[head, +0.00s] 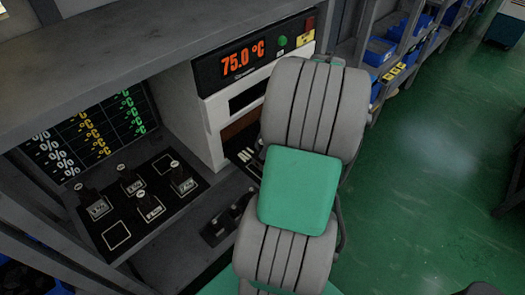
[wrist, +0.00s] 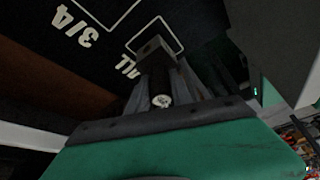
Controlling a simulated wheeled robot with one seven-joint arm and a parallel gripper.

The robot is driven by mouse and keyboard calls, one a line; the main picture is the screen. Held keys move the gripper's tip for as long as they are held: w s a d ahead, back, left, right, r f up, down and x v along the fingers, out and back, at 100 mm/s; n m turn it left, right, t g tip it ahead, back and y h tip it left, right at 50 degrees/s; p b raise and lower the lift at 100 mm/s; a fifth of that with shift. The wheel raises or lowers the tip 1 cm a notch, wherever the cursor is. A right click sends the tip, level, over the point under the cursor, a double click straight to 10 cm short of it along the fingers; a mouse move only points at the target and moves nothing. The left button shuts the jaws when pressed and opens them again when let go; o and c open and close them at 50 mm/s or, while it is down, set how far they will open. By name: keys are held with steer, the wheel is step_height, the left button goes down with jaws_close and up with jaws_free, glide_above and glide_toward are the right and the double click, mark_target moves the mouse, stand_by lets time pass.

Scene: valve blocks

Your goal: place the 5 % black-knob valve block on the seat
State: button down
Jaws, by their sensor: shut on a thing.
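My gripper (wrist: 162,84) shows in the wrist view, shut on a dark block (wrist: 155,47). The block is over or at a white outlined square (wrist: 181,40) on a black panel; I cannot tell whether it touches the panel. In the head view my own arm hides the gripper and the held block.
An empty outlined square (head: 116,235) lies at the left panel's front. A white housing with a 75.0 °C display (head: 243,62) stands close behind my arm.

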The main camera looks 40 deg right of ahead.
steer(key=shift+f, duration=0.6)
steer(key=shift+f, duration=0.2)
steer(key=c, duration=1.1)
jaws_free()
steer(key=shift+c, duration=0.2)
steer(key=shift+r, duration=0.1)
steer(key=shift+r, duration=0.25)
steer(key=p+v, duration=0.3)
steer(key=v, duration=0.8)
steer(key=shift+r, duration=0.35)
steer(key=shift+d, duration=0.1)
